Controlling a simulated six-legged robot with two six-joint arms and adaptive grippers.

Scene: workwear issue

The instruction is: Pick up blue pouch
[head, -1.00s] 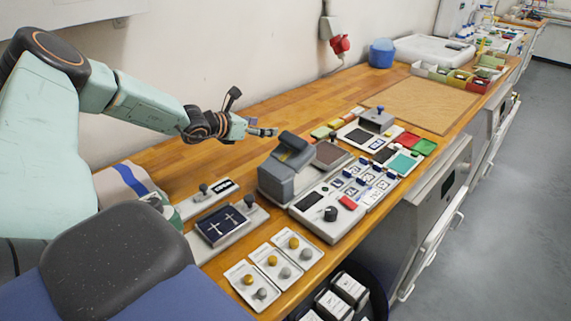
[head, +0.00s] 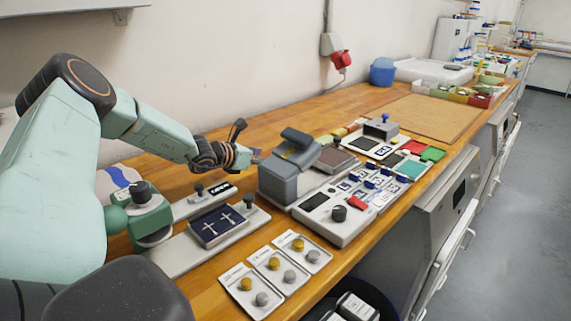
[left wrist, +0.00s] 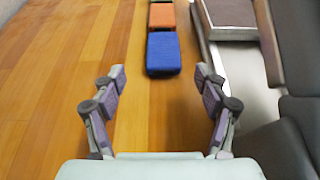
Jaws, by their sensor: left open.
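The blue pouch (left wrist: 163,53) lies flat on the wooden bench in the left wrist view, in front of an orange pouch (left wrist: 161,16) in a row. In the head view I cannot make out the blue pouch; the grey press seems to hide it. My left gripper (left wrist: 160,80) is open and empty, its two fingers spread left and right of the blue pouch's line and short of it. In the head view my left gripper (head: 255,156) is just left of the press. My right gripper is not in view.
The grey press (head: 280,180) stands close on the gripper's right; its base and dark pad also edge the left wrist view. A tray with crosses (head: 223,226) and button cards (head: 275,263) lie nearer. Bare wood is free left of the pouches.

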